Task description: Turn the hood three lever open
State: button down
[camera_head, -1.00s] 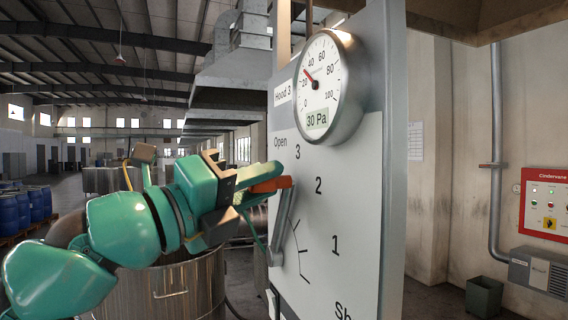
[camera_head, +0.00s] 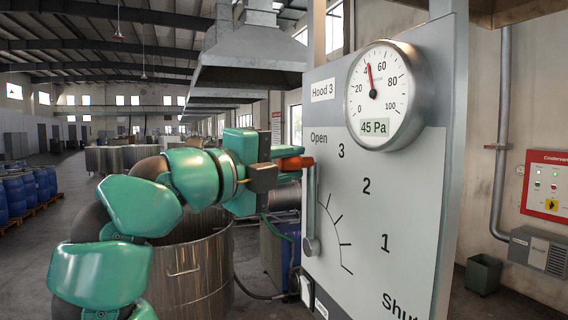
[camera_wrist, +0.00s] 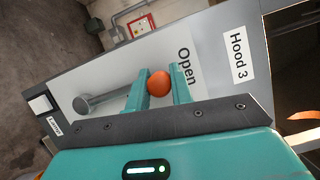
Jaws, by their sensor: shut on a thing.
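The Hood 3 panel (camera_head: 337,180) is a grey board with a scale marked Open, 3, 2, 1 and Shut. Its metal lever (camera_head: 311,212) points nearly straight up, with its orange handle (camera_head: 294,163) just below the word Open. In the wrist view the lever (camera_wrist: 105,97) runs from its pivot to the orange handle end (camera_wrist: 159,84). My gripper (camera_wrist: 160,88) is shut on the orange handle, with a teal finger on each side. In the head view my gripper (camera_head: 268,168) reaches the handle from the left, and its fingers are partly hidden.
A round gauge (camera_head: 386,94) on the panel reads 45 Pa. A large steel vat (camera_head: 192,268) stands behind my arm. Blue drums (camera_head: 22,195) are at the far left. A red control box (camera_head: 546,186) is on the right wall, with a bin (camera_head: 483,273) below.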

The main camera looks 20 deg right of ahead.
jog(key=c, duration=1.2)
grip_release()
jog(key=shift+w, duration=0.15)
jog(key=shift+c, duration=0.2)
jog(key=shift+a, duration=0.15)
jog(key=shift+s+a+f+b, duration=0.1)
jog(key=shift+s+a+b, duration=0.15)
jog(key=shift+a+b, duration=0.1)
jog(key=r+b+v, duration=0.1)
jog(key=b+v, duration=0.3)
jog(key=v, duration=1.2)
jog(key=shift+a+f, duration=0.15)
jog(key=shift+f, duration=0.25)
jog(key=shift+s, duration=0.1)
